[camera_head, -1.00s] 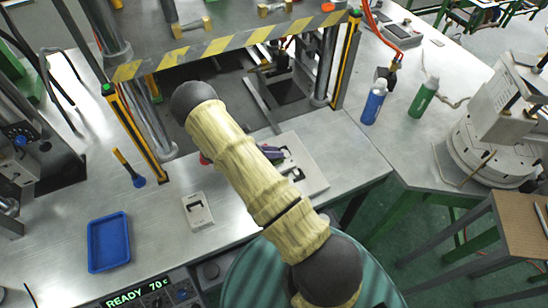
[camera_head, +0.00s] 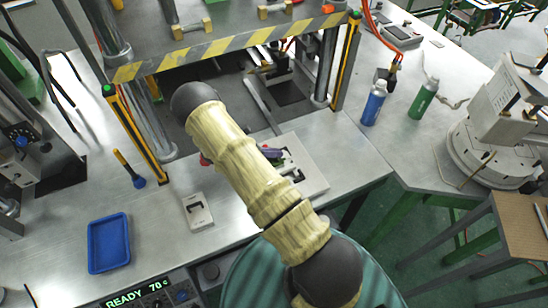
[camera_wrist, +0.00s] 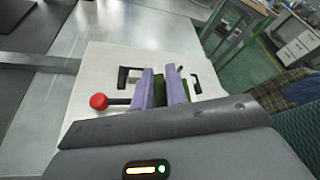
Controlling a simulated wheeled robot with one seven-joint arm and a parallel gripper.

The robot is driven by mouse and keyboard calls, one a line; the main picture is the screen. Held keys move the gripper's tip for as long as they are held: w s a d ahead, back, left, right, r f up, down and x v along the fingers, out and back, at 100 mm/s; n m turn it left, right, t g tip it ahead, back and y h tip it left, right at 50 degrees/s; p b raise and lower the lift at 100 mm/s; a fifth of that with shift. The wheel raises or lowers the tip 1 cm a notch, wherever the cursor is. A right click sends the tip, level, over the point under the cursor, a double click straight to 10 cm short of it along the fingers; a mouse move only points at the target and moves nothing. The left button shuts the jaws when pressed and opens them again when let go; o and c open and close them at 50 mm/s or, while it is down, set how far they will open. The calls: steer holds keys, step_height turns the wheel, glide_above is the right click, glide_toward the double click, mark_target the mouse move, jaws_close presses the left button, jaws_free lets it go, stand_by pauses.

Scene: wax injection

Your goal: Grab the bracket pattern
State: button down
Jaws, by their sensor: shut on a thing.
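A white plate (camera_wrist: 88,76) with dark slots lies on the bench; it also shows in the head view (camera_head: 312,176), partly behind my arm. Over it in the wrist view, two purple bars stand side by side with dark green between and beside them. I take the green piece (camera_wrist: 161,88) as the bracket pattern, though its outline is mostly hidden. My gripper (camera_wrist: 162,84) is shut on it, close above the plate. A red knob (camera_wrist: 98,101) on a dark rod sits left of the bars. In the head view my arm hides most of this spot.
A press frame with a striped yellow bar (camera_head: 230,43) stands behind the plate. A blue tray (camera_head: 108,243) and a small pale block (camera_head: 196,212) lie to the left. Blue (camera_head: 374,103) and green (camera_head: 423,99) bottles stand at right. Bare bench lies around the pale block.

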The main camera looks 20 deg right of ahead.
steer(key=shift+a+f, duration=0.15)
steer(key=shift+f, duration=0.05)
steer(key=shift+w+r+b, duration=0.15)
steer(key=shift+r+b, duration=0.15)
steer(key=shift+r, duration=0.25)
step_height(320, 180, up, 9)
steer(key=b, duration=0.2)
